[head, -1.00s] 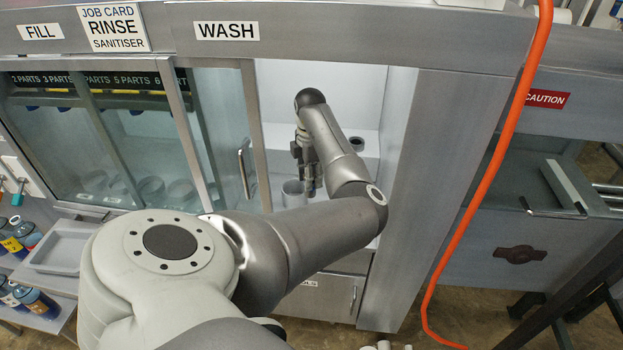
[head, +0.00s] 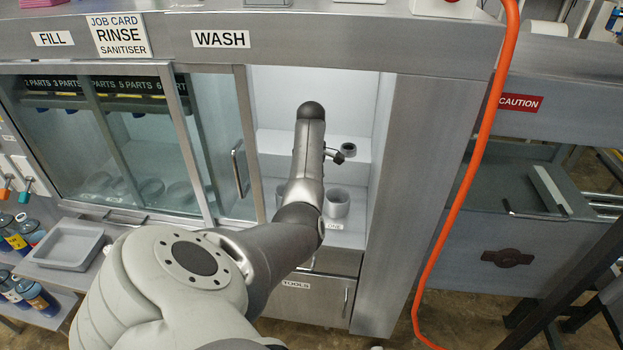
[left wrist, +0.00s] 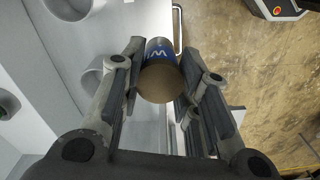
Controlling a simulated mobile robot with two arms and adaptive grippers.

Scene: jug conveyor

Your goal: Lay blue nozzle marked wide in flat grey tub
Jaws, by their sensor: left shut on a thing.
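My left gripper (left wrist: 163,62) is shut on a blue nozzle (left wrist: 160,82) in the left wrist view. The nozzle has a blue band with a white W and a round brownish end facing the camera. In the head view my left arm reaches into the WASH bay and largely hides the gripper; only a small dark part shows beside the wrist. The flat grey tub (head: 101,249) sits on the low shelf at the left, outside the bay, well away from the gripper. It looks empty. My right gripper is not in view.
Pale cups (head: 337,204) stand on the bay floor, and a dark ring (head: 349,149) is on the bay's ledge. A sliding glass door (head: 215,150) borders the bay on the left. Blue bottles (head: 38,299) stand near the tub. An orange hose (head: 464,200) hangs at the right.

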